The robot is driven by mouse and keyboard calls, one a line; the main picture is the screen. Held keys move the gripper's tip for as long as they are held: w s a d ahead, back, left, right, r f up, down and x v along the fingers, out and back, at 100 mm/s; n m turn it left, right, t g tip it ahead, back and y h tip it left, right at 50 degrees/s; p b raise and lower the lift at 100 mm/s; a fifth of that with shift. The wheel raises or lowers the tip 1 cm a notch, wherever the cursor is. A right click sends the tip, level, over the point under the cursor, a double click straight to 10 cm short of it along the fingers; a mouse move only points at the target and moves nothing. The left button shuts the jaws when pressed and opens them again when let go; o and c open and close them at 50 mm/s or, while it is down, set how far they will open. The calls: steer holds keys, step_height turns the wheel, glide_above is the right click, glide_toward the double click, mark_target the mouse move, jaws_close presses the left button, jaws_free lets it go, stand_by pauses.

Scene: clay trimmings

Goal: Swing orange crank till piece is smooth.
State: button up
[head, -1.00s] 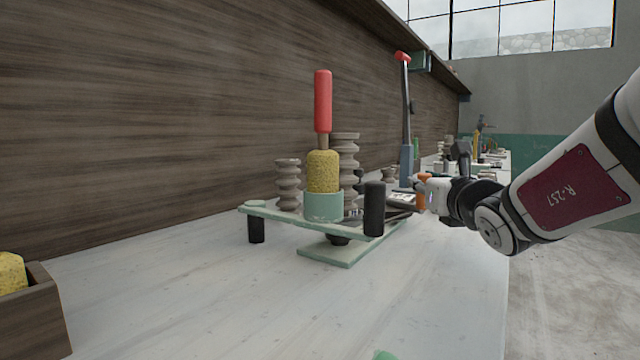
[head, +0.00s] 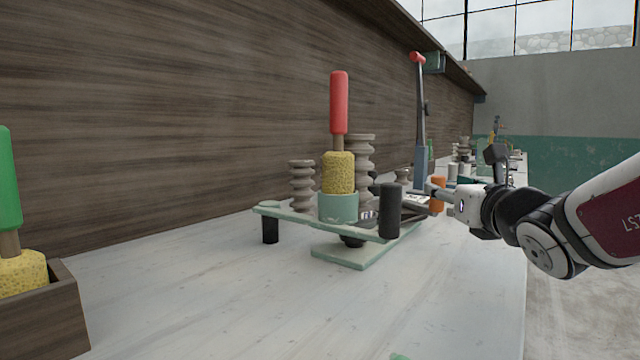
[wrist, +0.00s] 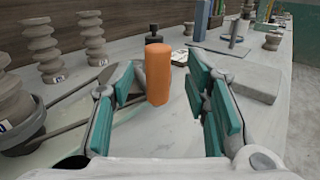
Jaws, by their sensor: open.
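The orange crank handle (wrist: 158,73) is an upright cylinder between the two teal-padded fingers of my gripper (wrist: 162,82) in the wrist view. The fingers are open, with a gap showing on each side of the handle. In the head view the orange handle (head: 437,195) shows just left of my gripper (head: 446,191). A ridged grey clay piece (wrist: 12,95) sits low on a dark round base at the left of the wrist view, with bars running from near it toward the handle. I cannot tell its surface finish.
More ridged clay pieces (wrist: 92,38) stand behind. A pale green stand (head: 338,207) holds a red-handled yellow sponge (head: 339,172), with a black cylinder (head: 390,210) nearby. A grey slab (wrist: 240,80) lies right of my gripper. A wooden box (head: 45,315) is at left; the front counter is mostly clear.

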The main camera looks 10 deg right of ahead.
steer(key=s, duration=0.7)
steer(key=shift+s+a, duration=0.15)
steer(key=shift+a, duration=0.25)
